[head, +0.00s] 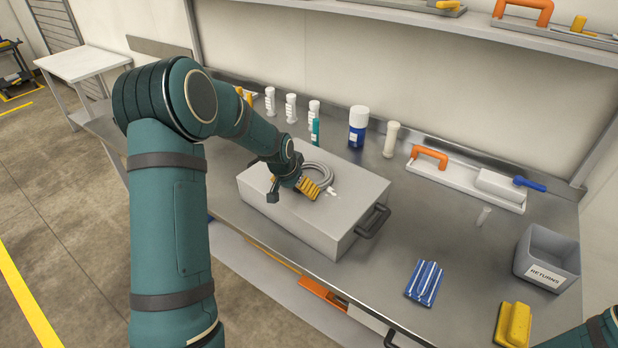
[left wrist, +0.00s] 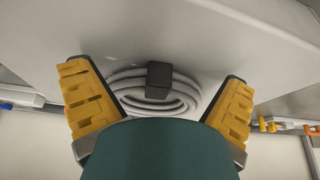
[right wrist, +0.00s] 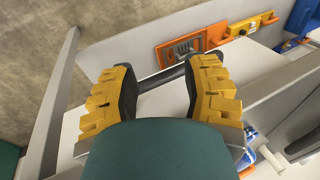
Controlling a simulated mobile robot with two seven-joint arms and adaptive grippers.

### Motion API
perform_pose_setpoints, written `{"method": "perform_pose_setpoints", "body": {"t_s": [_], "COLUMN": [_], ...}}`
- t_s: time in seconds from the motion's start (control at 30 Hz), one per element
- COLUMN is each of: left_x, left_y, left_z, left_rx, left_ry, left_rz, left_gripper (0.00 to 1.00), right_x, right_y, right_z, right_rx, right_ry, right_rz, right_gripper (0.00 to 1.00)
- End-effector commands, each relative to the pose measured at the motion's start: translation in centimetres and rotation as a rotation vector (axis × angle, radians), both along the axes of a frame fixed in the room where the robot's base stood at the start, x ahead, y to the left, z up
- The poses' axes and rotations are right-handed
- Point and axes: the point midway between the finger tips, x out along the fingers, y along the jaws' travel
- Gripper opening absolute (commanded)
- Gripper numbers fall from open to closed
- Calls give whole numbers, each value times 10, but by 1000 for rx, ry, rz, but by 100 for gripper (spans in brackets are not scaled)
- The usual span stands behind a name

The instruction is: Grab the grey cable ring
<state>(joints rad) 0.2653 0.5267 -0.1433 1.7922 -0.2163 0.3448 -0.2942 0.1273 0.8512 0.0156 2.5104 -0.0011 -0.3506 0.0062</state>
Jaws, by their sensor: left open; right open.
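The grey cable ring (head: 328,172) lies coiled on top of a light grey box (head: 350,205) on the steel counter. My left gripper (head: 303,187) is at the ring's near side, over the box top, and hides part of it. In the left wrist view the ring (left wrist: 122,92) shows between the two spread yellow fingers of my left gripper (left wrist: 155,75), with a dark block (left wrist: 158,80) across it. The left gripper is open and holds nothing. My right gripper (right wrist: 163,65) is open, with a dark bar (right wrist: 160,79) seen between its fingers; whether they touch is unclear.
White-capped bottles (head: 358,127) stand behind the box. A white tray (head: 450,182) with an orange handle is at the back right. A grey returns bin (head: 547,258), a blue striped pack (head: 425,283) and a yellow item (head: 513,324) lie right. Counter between is mostly clear.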

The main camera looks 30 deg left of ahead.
Motion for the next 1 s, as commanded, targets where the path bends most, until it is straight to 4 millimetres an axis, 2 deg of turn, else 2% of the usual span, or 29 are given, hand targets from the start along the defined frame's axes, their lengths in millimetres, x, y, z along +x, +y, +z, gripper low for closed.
{"method": "perform_pose_setpoints", "body": {"t_s": [0.23,0.37,0.4,0.47,0.5,0.53,1.0], "left_x": [1,1,1,1,1,1,1], "left_y": [0,0,0,0,0,0,0], "left_z": [-1,-1,-1,-1,-1,-1,4], "left_rx": [0,0,0,0,0,0,0], "left_ry": [0,0,0,0,0,0,-2], "left_rz": [0,0,0,0,0,0,0], "left_gripper": [100,54,40,19,5,0,0], "right_x": [0,0,0,0,0,0,0], "right_y": [0,0,0,0,0,0,0], "right_z": [0,0,0,0,0,0,1], "right_rx": [0,0,0,0,0,0,0], "right_ry": [1,1,1,1,1,1,0], "right_rz": [0,0,0,0,0,0,0], "right_gripper": [47,47,47,47,47,47,47]}}
